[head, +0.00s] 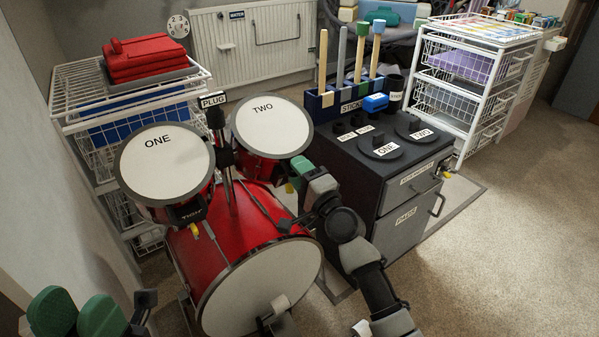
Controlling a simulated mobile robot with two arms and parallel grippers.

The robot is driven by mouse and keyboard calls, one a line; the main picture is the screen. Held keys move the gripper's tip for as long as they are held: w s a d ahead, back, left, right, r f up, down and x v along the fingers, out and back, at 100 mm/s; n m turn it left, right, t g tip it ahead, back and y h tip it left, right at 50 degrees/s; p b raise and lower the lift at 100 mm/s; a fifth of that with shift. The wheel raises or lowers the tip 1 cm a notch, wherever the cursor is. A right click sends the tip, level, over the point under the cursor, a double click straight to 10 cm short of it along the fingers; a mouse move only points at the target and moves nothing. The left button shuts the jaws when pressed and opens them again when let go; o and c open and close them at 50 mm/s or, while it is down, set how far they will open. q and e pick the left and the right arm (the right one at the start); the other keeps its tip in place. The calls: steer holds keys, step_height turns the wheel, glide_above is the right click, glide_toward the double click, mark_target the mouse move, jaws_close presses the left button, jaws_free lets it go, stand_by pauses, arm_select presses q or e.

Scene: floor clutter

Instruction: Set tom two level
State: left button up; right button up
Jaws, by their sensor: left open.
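Tom two (268,123) is a red drum with a white head marked TWO, mounted on the right of the drum set. Its head looks slightly tilted, lower toward the front right; I cannot tell the exact angle. My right gripper (301,168) has its green fingertips close to tom two's lower right rim. Whether they touch the rim is unclear, and the finger gap is hidden. Small yellow parts (290,188) show just below these fingers. My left gripper (77,314) is open and empty at the bottom left, well away from tom two.
Tom one (160,160) stands left, above the red bass drum (215,260). A dark cabinet (385,190) with pads and a stick holder (345,103) stands close right. Carpet (520,230) at right is clear.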

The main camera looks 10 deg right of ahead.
steer(key=shift+c, duration=0.2)
steer(key=shift+f, duration=0.1)
jaws_close()
